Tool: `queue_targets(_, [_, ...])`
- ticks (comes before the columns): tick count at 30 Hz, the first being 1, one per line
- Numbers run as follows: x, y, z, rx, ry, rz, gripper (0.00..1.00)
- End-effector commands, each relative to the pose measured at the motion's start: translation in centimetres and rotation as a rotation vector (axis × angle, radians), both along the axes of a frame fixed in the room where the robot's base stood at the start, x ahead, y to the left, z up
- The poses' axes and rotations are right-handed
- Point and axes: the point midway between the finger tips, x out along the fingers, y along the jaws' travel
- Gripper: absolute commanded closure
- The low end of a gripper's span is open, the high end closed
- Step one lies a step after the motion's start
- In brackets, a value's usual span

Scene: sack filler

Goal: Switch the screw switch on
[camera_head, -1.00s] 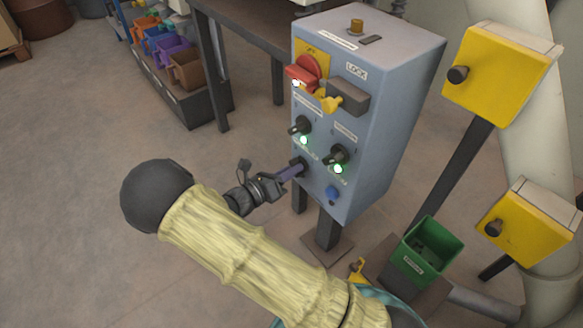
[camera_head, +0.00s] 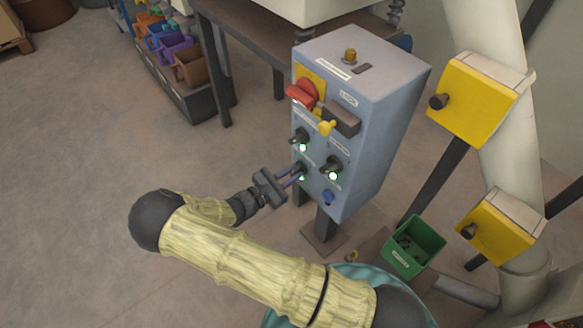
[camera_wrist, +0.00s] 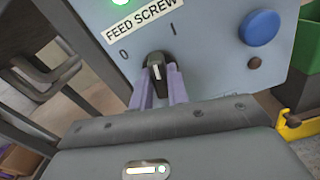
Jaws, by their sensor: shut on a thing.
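The feed screw switch is a black knob with a white line (camera_wrist: 157,66) under a FEED SCREW label (camera_wrist: 143,20), with marks 0 and I above it. In the head view the knob (camera_head: 299,167) is at the lower left of the blue-grey control box's front (camera_head: 320,178). My gripper (camera_head: 295,176) reaches it from the left. In the wrist view its two purple fingers (camera_wrist: 159,86) are shut on the knob's sides. The knob's line points roughly up, between the marks.
A green bin (camera_head: 413,247) stands right of the box. Floor at left is clear.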

Motion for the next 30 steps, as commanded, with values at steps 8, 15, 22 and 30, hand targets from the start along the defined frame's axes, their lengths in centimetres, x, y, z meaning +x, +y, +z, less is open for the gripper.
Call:
queue_targets(8, [-0.26,0.11,0.01,0.141,-0.201,0.001,1.00])
queue_targets(15, [-0.28,0.09,-0.15,0.231,-0.333,-0.001,1.00])
queue_targets(22, [-0.30,0.06,-0.31,0.271,-0.393,-0.002,1.00])
queue_targets(30, [-0.31,0.04,-0.38,0.280,-0.405,-0.004,1.00])
